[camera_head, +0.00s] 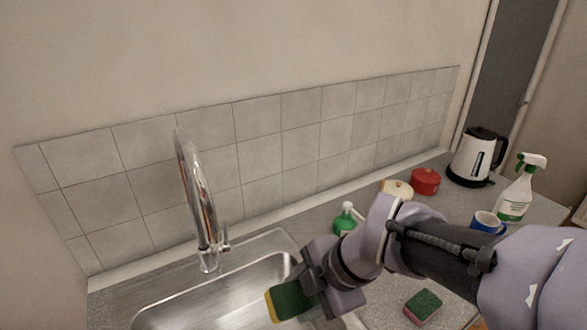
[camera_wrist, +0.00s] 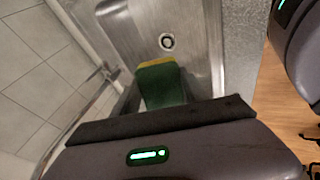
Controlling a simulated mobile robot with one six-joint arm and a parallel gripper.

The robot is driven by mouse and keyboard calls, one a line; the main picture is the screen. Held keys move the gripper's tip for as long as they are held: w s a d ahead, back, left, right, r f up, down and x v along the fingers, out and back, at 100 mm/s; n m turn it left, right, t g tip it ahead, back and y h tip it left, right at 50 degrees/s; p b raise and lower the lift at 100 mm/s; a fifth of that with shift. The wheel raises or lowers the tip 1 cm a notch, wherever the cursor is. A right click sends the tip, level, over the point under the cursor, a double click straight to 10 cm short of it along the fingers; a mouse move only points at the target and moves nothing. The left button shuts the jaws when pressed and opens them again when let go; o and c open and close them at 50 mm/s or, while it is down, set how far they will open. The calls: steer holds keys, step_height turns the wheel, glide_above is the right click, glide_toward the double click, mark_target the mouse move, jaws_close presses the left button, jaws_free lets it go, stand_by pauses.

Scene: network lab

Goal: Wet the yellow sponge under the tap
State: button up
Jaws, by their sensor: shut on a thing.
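The yellow sponge (camera_head: 271,305), with a dark green scouring side, is held in my gripper (camera_head: 303,290) over the right part of the sink (camera_head: 160,318). My gripper is shut on it. In the wrist view, the sponge (camera_wrist: 161,84) sticks out beyond my gripper (camera_wrist: 160,112), over the steel basin near the round drain (camera_wrist: 167,42). The chrome tap (camera_head: 200,195) stands behind the basin, left of the sponge, with its spout arching up. A small lever shows at its base. I see no water running. Part of the sponge is hidden by the gripper.
A red and green sponge (camera_head: 423,305) lies on the counter to the right. Behind my arm stand a green soap bottle (camera_head: 344,220), a cream pot (camera_head: 396,189), a red pot (camera_head: 425,181), a kettle (camera_head: 474,158), a blue mug (camera_head: 486,223) and a spray bottle (camera_head: 515,195).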

mark_target(281, 290)
steer(key=w+a+f+p, duration=0.1)
steer(key=w+a+f, duration=0.1)
steer(key=w+a, duration=0.5)
steer(key=shift+a+f, duration=0.35)
steer(key=shift+a, duration=1.6)
steer(key=shift+s, duration=0.1)
steer(key=s+d+b, duration=0.1)
steer(key=d, duration=0.1)
steer(key=s+d+b, duration=0.1)
steer(key=d, duration=0.1)
steer(key=s+d+b, duration=0.2)
steer(key=shift+d, duration=0.4)
steer(key=s+d+r, duration=0.1)
steer(key=d+r+p, duration=0.1)
steer(key=d, duration=0.1)
steer(key=s+d+r, duration=0.1)
steer(key=r, duration=0.1)
steer(key=shift+s+d, duration=0.25)
steer(key=shift+s, duration=0.05)
